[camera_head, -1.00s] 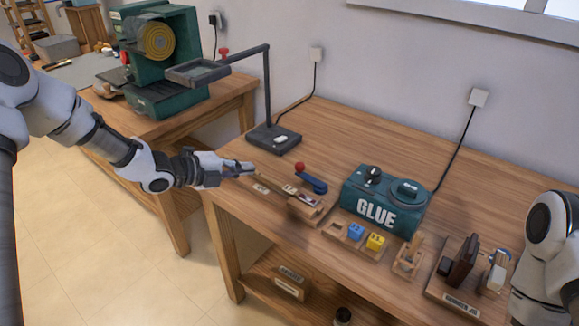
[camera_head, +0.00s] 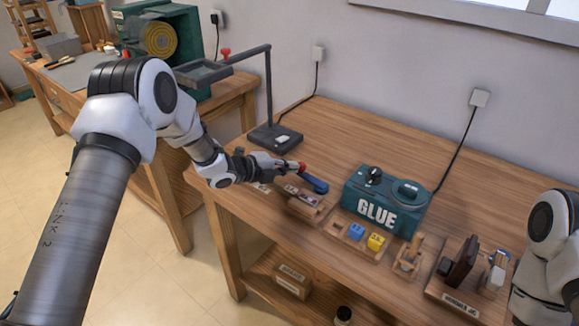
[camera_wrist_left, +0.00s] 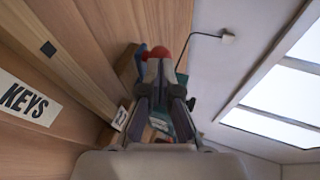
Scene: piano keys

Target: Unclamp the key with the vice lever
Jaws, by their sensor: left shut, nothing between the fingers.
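The vice lever (camera_head: 314,184) is a blue arm with a red ball knob (camera_head: 301,167). It stands at the back of a small wooden vice block (camera_head: 307,208) near the left end of the workbench. A small key piece seems to lie on this block, but it is too small to make out clearly. My left gripper (camera_head: 296,170) is shut and empty at the red knob. In the left wrist view the red knob (camera_wrist_left: 158,52) is just beyond the fingertips (camera_wrist_left: 159,65); I cannot tell if they touch. My right gripper is out of view.
A teal GLUE box (camera_head: 385,203) stands right of the vice, with blue (camera_head: 356,231) and yellow (camera_head: 376,242) blocks in front. A dark lamp stand (camera_head: 273,138) is behind. A KEYS label (camera_wrist_left: 27,101) shows in the wrist view. The back right of the bench is clear.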

